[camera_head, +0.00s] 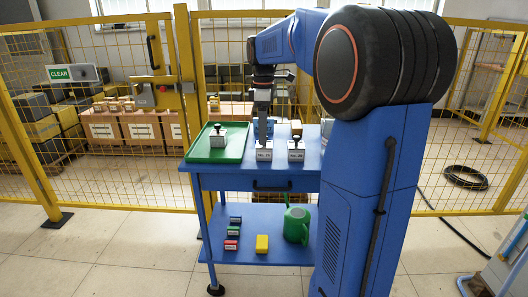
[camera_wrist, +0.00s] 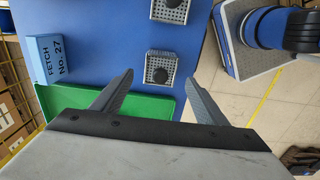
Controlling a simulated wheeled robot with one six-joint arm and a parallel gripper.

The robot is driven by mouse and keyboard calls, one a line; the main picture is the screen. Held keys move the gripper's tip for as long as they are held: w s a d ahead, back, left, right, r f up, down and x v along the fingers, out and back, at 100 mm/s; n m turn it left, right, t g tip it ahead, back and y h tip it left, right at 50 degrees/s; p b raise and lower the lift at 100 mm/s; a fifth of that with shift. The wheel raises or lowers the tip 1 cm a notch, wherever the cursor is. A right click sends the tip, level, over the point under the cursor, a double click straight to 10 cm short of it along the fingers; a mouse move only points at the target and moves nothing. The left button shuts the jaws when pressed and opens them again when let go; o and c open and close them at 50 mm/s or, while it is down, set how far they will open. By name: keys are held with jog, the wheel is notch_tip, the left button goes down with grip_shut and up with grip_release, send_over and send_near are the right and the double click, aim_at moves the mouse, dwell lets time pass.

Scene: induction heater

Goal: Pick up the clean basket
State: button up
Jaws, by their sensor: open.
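Small metal baskets with dark knobs on top stand on the blue cart. One basket (camera_head: 218,135) sits in the green tray (camera_head: 241,153). Two more, a middle basket (camera_head: 264,152) and a right basket (camera_head: 296,152), stand at the front edge with white number labels too small to read surely. No visible mark tells which is clean. My gripper (camera_head: 264,138) points down over the middle basket. In the wrist view my gripper (camera_wrist: 159,77) is open, with the perforated middle basket (camera_wrist: 161,68) just between and beyond its fingertips; contact is unclear. The right basket also shows there (camera_wrist: 170,10).
A blue block reading "FETCH No. 27" (camera_wrist: 48,60) stands at the cart's back. A yellow mesh fence (camera_head: 130,170) stands behind. Floor is clear at front left.

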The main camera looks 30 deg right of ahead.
aim_at(264, 147)
jog(key=shift+s+d+f, duration=0.1)
jog(key=shift+f, duration=1.65)
jog(key=shift+s+d+f, duration=0.1)
jog(key=shift+f, duration=1.65)
jog(key=c, duration=1.2)
